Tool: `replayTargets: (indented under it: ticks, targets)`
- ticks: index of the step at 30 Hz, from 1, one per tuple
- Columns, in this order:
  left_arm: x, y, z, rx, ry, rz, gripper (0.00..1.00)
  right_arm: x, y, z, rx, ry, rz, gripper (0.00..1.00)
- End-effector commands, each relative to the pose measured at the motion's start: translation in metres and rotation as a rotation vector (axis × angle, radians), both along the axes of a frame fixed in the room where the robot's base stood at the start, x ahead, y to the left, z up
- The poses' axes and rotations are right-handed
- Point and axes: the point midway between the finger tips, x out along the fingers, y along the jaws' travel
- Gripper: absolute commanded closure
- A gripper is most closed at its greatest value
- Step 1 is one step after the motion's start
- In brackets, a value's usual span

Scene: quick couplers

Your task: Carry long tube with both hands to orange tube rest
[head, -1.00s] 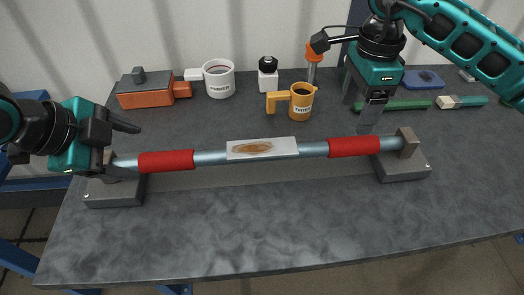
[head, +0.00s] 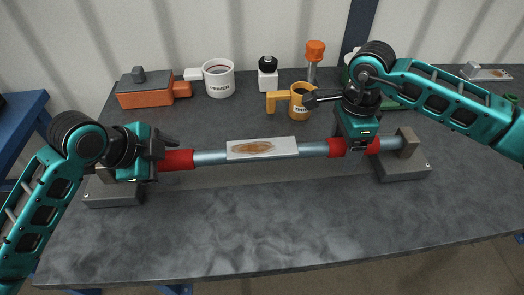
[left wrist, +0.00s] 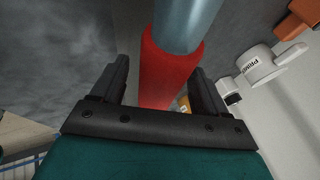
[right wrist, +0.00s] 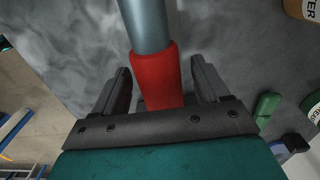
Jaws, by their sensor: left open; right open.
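The long tube (head: 212,157) is grey-blue with red bands near its ends and a white label with a brown mark in the middle. It lies across two grey rest blocks, the left one (head: 112,193) and the right one (head: 403,165). My left gripper (head: 168,152) is open at the left red band; in the left wrist view that band (left wrist: 168,70) lies between its fingers. My right gripper (head: 352,150) is open over the right red band; in the right wrist view that band (right wrist: 156,80) lies between its fingers. I cannot make out an orange tube rest.
Behind the tube stand an orange-brown box (head: 146,94), a white mug (head: 218,78), a white bottle with black cap (head: 268,75), a yellow mug (head: 300,102) and an orange-topped post (head: 314,60). The table front (head: 260,230) is clear.

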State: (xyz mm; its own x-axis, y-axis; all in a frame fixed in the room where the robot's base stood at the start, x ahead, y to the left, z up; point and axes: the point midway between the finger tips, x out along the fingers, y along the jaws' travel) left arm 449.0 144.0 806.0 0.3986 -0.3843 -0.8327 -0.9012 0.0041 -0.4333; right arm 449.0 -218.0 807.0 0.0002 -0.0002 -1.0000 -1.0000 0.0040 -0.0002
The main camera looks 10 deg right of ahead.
Motion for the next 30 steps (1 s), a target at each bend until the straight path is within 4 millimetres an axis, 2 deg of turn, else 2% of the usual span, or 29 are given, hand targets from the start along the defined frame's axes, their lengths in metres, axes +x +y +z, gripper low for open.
replayTargets:
  ticks: [2, 24, 30]
  targets:
    - [-0.0001, 0.0001, 0.0002, 0.000, 0.000, 0.000, 0.28, 0.0000, 0.0002, 0.0002, 0.000, 0.000, 0.000, 0.28]
    - [-0.0001, 0.0003, 0.0005, 0.000, 0.000, 0.000, 0.99, 0.0001, 0.0001, 0.0007, 0.000, 0.000, 0.000, 0.99]
    - [-0.0001, 0.0004, 0.0006, 0.000, 0.000, 0.000, 1.00, 0.0001, 0.0001, 0.0008, 0.000, 0.000, 0.000, 1.00]
